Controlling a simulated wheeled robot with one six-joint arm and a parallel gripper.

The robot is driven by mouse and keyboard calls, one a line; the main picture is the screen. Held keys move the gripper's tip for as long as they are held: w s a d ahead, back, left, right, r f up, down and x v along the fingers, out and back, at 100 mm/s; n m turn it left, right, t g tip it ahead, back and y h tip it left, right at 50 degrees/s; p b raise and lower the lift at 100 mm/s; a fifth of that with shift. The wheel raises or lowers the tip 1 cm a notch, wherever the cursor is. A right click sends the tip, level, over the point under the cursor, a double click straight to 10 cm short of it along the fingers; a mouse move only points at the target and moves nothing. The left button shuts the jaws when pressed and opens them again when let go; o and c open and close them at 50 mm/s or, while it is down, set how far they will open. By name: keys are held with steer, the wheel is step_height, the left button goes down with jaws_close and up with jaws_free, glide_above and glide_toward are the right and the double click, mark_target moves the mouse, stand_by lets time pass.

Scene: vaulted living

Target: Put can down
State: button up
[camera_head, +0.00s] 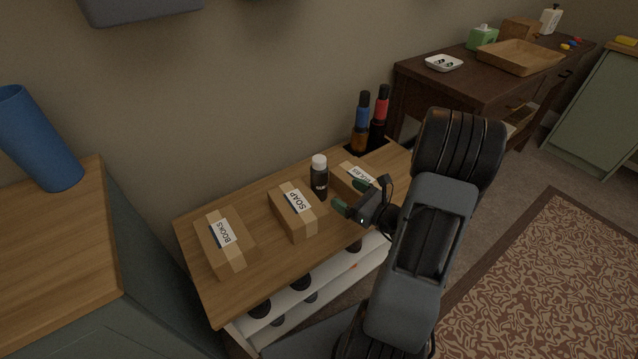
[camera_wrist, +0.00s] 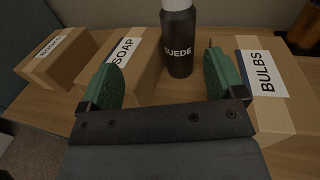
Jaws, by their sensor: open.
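The can is dark with a white cap and the word SUEDE on it. It stands upright on the wooden top (camera_head: 262,265) of a low shelf unit, between the SOAP box (camera_head: 296,211) and the BULBS box (camera_head: 352,178). The can (camera_head: 319,176) shows in the head view, and in the wrist view the can (camera_wrist: 178,42) is just ahead, between the lines of my two green fingers. My gripper (camera_head: 351,196) is open and empty. In the wrist view my gripper (camera_wrist: 162,76) has its fingers spread wide, apart from the can.
A BOOKS box (camera_head: 226,243) sits at the left of the shelf top. Two dark bottles, blue-banded (camera_head: 361,122) and red-banded (camera_head: 380,115), stand at its back right corner. A blue cylinder (camera_head: 38,140) stands on the left cabinet. Bare wood lies in front of the boxes.

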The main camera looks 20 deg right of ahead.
mark_target(326, 173)
steer(key=shift+m+t+h, duration=0.4)
steer(key=shift+m+h, duration=0.1)
steer(key=shift+m, duration=0.1)
steer(key=x, duration=0.2)
steer(key=d+b+x, duration=0.1)
steer(key=x, duration=0.1)
steer(key=f+x, duration=0.1)
steer(key=x, duration=0.1)
steer(key=shift+w+r+b, duration=0.1)
steer(key=shift+w+b, duration=0.2)
steer(key=shift+w, duration=0.3)
steer(key=shift+b+x, duration=0.95)
steer(key=shift+x, duration=2.25)
steer(key=shift+d+r, duration=0.15)
steer(key=shift+c, duration=0.3)
